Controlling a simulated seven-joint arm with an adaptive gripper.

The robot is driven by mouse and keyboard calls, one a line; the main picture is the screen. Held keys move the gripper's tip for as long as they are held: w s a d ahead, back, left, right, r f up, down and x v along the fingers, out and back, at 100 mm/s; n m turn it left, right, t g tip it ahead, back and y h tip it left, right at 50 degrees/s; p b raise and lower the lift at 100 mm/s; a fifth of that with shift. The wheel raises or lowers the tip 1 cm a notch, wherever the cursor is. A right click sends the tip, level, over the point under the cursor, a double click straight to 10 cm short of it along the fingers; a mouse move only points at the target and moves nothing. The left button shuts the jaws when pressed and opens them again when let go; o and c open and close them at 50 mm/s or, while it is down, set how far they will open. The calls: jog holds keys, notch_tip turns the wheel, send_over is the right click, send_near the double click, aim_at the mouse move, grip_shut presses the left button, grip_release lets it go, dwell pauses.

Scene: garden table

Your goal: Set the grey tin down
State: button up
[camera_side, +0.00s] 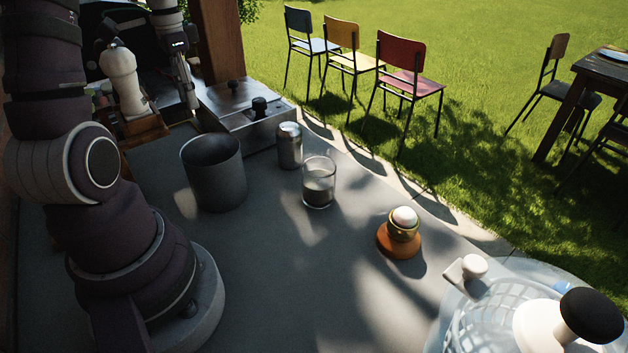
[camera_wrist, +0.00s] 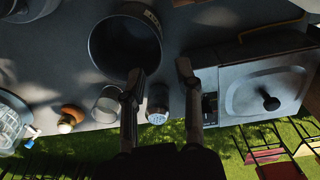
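The grey tin (camera_side: 214,182), a wide open-topped cylinder, stands upright on the grey table in the side view. In the wrist view the tin (camera_wrist: 104,58) is seen from above, looking empty, at the upper left. My gripper (camera_wrist: 159,70) has its two fingers spread apart with nothing held between them. The left finger overlaps the tin's near rim in that view; I cannot tell whether they touch. In the side view my gripper (camera_side: 188,102) hangs behind the tin, beside the metal box, and its fingertips are hard to make out.
A metal shaker (camera_side: 289,148) and a glass with grey contents (camera_side: 319,186) stand right of the tin. A lidded metal box (camera_side: 250,127) is behind. An orange-based holder (camera_side: 398,240) and a clear basket (camera_side: 490,325) are nearer. The table's front middle is clear.

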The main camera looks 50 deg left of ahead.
jog(key=d+r+t, duration=0.2)
jog(key=d, duration=0.8)
jog(key=d+r+t, duration=0.2)
jog(key=d+t, duration=0.1)
jog(key=d, duration=0.8)
jog(key=shift+t, duration=0.3)
